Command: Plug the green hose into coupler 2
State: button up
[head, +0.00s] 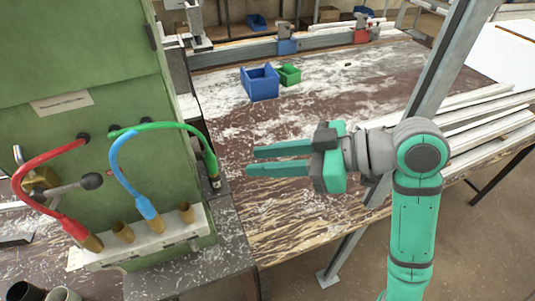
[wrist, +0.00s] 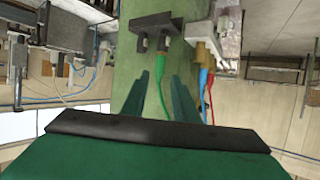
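The green hose (head: 165,126) arches from the green machine's front over to the right. Its end points down at a dark holder at the machine's right side; in the wrist view the green hose (wrist: 163,73) shows ahead, between my fingers. A white block (head: 150,243) carries a row of brass couplers. The red hose (head: 45,160) ends in the leftmost and the blue hose (head: 130,180) in the third. The second coupler (head: 123,232) and the rightmost coupler (head: 187,213) are empty. No coupler numbers are readable. My gripper (head: 250,161) is open and empty, right of the green hose, apart from it.
The green machine (head: 85,65) fills the left. A knobbed lever (head: 91,181) juts out near the couplers. A grey metal post (head: 440,70) rises behind my arm. A blue bin (head: 260,83) and a green bin (head: 289,74) stand farther back on the worn bench.

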aim_at(215, 159)
jog(key=x, duration=1)
jog(key=shift+a+f, duration=0.2)
jog(key=shift+a, duration=0.1)
jog(key=shift+c, duration=0.7)
jog(key=shift+w, duration=0.1)
grip_shut()
jog(key=shift+r, duration=0.85)
dwell(1.4)
jog(key=shift+a+r, duration=0.1)
jog(key=shift+r, duration=0.45)
jog(key=shift+r, duration=0.45)
jog(key=shift+r, duration=0.1)
jog(key=shift+r, duration=0.2)
